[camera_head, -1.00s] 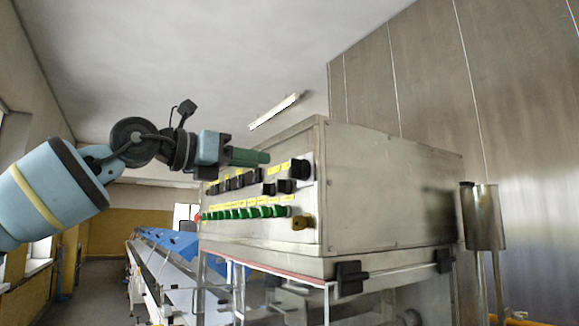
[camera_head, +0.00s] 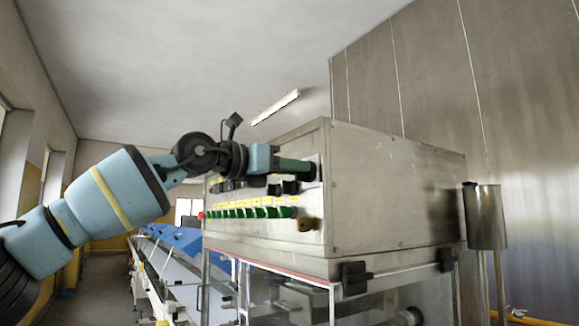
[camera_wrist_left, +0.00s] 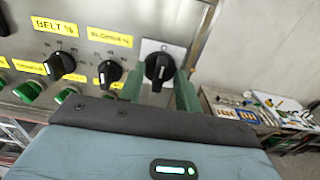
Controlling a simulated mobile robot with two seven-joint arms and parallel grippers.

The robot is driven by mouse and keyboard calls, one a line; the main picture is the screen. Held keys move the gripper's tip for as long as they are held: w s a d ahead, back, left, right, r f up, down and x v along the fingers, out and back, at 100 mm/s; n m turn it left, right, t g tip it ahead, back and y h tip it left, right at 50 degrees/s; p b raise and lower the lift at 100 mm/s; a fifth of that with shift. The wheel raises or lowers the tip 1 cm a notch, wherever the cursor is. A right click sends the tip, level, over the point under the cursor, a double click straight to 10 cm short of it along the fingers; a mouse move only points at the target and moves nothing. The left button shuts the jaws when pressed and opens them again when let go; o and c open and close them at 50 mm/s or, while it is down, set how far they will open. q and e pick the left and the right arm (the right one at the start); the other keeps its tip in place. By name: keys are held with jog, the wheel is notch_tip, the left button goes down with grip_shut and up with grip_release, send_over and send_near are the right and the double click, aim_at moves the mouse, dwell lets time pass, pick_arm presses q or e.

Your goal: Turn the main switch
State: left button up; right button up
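The main switch is a black rotary knob (camera_wrist_left: 158,68) on a pale plate at the right end of the control panel, with its grip ridge roughly upright in the left wrist view. In the head view the switch (camera_head: 312,171) is partly hidden by my gripper. My left gripper (camera_wrist_left: 159,84) has its green fingers apart, one on each side of the knob, with a small gap showing. In the head view the left gripper (camera_head: 303,168) points right, its tips at the switch. My right gripper is not in view.
The steel control box (camera_head: 390,195) carries smaller black knobs (camera_wrist_left: 60,66) and a row of green buttons (camera_head: 250,212) left of the switch. A steel cylinder (camera_head: 485,217) stands at the right.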

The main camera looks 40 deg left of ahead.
pick_arm(q)
jog(key=shift+c, duration=0.3)
grip_shut()
jog(key=shift+m, duration=0.3)
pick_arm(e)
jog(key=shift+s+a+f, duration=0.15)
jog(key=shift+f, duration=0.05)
pick_arm(q)
jog(key=shift+d+f+m+b, duration=0.15)
jog(key=shift+m+b, duration=0.4)
jog(key=shift+m, duration=3.8)
jog(key=shift+d+f+m+b, duration=0.1)
jog(key=shift+m+b, duration=0.4)
jog(key=shift+m, duration=3.85)
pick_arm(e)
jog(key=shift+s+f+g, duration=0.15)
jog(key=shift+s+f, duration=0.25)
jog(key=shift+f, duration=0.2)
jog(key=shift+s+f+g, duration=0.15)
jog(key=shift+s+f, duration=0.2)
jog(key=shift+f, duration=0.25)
